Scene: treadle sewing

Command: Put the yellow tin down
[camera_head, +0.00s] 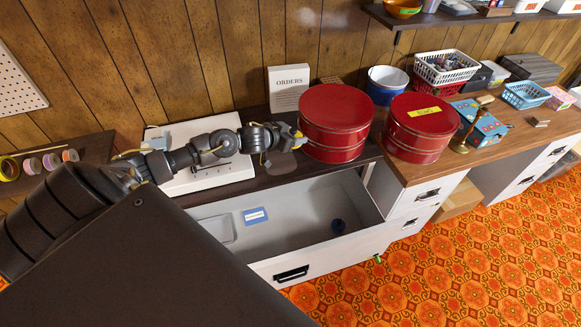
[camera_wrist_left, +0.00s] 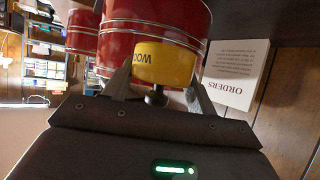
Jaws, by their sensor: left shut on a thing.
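The yellow tin (camera_wrist_left: 164,64) shows in the left wrist view with part of a dark word on its side. My left gripper (camera_wrist_left: 158,92) is shut on it, a finger on each side. In the head view my left gripper (camera_head: 292,137) is beside the left red tin (camera_head: 336,122), above the dark bench top, and mostly hides the yellow tin. The red tin also shows right behind the yellow one in the wrist view (camera_wrist_left: 120,38). I cannot tell whether the yellow tin touches the red tin or the bench. My right gripper is not in view.
An open grey drawer (camera_head: 290,258) juts out below the bench. An ORDERS sign (camera_head: 288,86) stands behind. A second red tin (camera_head: 421,128) with a yellow label stands right on the wooden top. A white machine (camera_head: 205,178) lies under my left arm. Baskets and boxes fill the right.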

